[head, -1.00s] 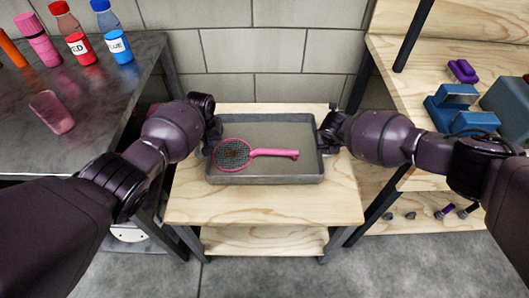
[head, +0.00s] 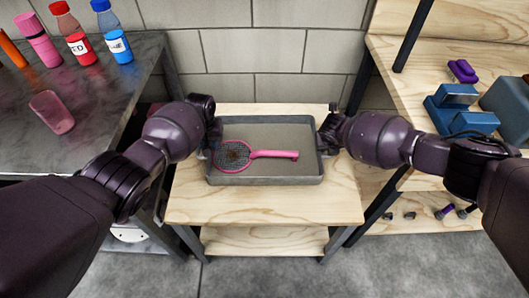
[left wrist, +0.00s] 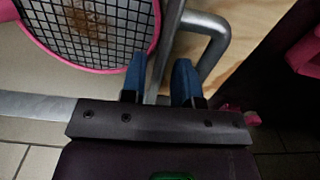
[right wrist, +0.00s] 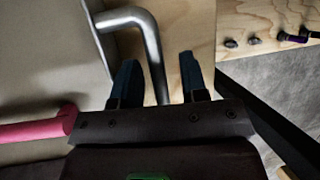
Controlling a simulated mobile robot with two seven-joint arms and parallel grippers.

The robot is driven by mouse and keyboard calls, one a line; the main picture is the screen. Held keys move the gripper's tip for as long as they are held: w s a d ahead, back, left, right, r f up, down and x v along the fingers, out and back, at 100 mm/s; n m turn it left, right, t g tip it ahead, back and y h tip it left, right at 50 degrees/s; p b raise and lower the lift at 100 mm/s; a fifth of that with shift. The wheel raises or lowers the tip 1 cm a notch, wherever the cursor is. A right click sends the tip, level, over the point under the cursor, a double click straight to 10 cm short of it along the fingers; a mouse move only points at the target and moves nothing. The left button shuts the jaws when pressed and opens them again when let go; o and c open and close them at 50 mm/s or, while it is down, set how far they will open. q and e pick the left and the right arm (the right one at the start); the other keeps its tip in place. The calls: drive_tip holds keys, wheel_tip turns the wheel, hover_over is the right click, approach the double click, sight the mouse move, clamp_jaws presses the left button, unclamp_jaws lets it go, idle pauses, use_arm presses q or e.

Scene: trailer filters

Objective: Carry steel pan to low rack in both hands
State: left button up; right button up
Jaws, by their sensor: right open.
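The shallow grey steel pan (head: 290,180) rests level on a small wooden stand (head: 340,205), with a pink-handled mesh strainer (head: 272,154) lying in it. A bent metal handle (left wrist: 212,28) is at its left end and another handle (right wrist: 150,45) at its right end. My left gripper (left wrist: 160,80) is at the left end, its blue fingertips apart near the rim and handle; whether it grips is unclear. My right gripper (right wrist: 158,85) is open, its fingertips on either side of the right handle's bar. A low wooden shelf (head: 265,241) lies under the stand's top.
A dark metal table (head: 90,110) with bottles and a pink cup (head: 52,112) stands at left. Wooden shelving (head: 400,85) stands at right, with blue parts (head: 455,105) above and small bolts on its lower board (head: 390,225). A block wall closes the back.

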use_arm(q)
wheel_tip(320, 180, up, 12)
drive_tip(key=shift+f, duration=0.15)
use_arm(e)
drive_tip(key=v, duration=1.2)
idle(0.5)
use_arm(q)
wheel_tip(320, 180, up, 7)
drive_tip(key=p, duration=0.3)
drive_tip(key=shift+p, duration=0.35)
use_arm(e)
wheel_tip(320, 180, up, 11)
drive_tip(key=w+t, duration=0.1)
drive_tip(key=shift+w, duration=0.4)
idle(0.3)
drive_tip(key=shift+r, duration=0.1)
use_arm(q)
wheel_tip(320, 180, up, 15)
drive_tip(key=w+t+p, duration=0.1)
drive_tip(key=p, duration=0.4)
drive_tip(key=shift+f+t, duration=0.15)
drive_tip(key=shift+t, duration=0.15)
use_arm(e)
drive_tip(key=v, duration=0.7)
idle(0.3)
